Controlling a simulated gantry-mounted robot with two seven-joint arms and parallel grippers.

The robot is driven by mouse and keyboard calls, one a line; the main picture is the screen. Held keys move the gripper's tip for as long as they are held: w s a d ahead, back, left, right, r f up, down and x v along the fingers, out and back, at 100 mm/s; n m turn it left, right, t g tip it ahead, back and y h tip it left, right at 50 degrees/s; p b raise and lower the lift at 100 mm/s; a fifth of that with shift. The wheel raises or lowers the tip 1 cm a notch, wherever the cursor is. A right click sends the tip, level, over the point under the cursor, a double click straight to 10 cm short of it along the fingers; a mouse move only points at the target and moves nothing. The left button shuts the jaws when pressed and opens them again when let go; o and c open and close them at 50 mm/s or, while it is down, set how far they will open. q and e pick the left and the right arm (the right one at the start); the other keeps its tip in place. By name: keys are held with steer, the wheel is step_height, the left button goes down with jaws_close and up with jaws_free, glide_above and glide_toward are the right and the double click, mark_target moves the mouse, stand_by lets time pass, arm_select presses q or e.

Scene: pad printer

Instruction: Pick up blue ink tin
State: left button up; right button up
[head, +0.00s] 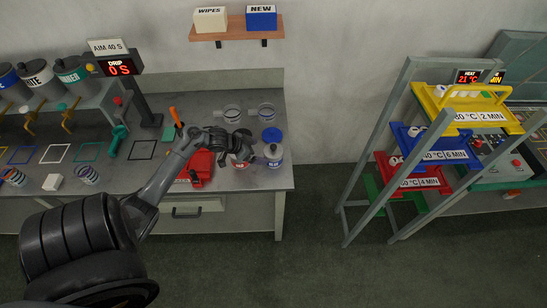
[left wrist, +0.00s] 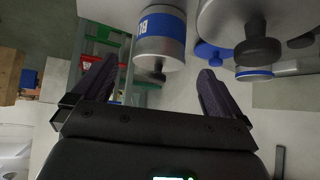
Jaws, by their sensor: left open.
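The blue ink tin (head: 274,153) stands near the right end of the bench, a pale can with a blue label band. It also shows in the left wrist view (left wrist: 161,36), top centre, beyond the fingertips. My left gripper (head: 250,150) is just left of the tin in the head view. Its two fingers (left wrist: 158,80) are spread with nothing between them. A gap to the tin seems to remain, but its size is unclear. A red-labelled tin (head: 240,164) is partly hidden under my gripper. My right gripper is not in view.
A blue round lid-like piece (head: 271,134) is at the blue tin's top or just behind it. A red tray-like object (head: 200,167) lies left of my gripper. A rack with coloured trays (head: 418,181) stands right, across open floor.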

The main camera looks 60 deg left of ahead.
mark_target(270, 153)
arm_select(q)
steer(key=shift+w+a+f, duration=0.1)
steer(key=shift+w+a, duration=0.15)
steer(key=shift+a, duration=0.05)
steer(key=shift+b+x, duration=1.2)
steer(key=shift+x, duration=3.75)
steer(key=shift+d, duration=0.2)
steer(key=c, duration=1)
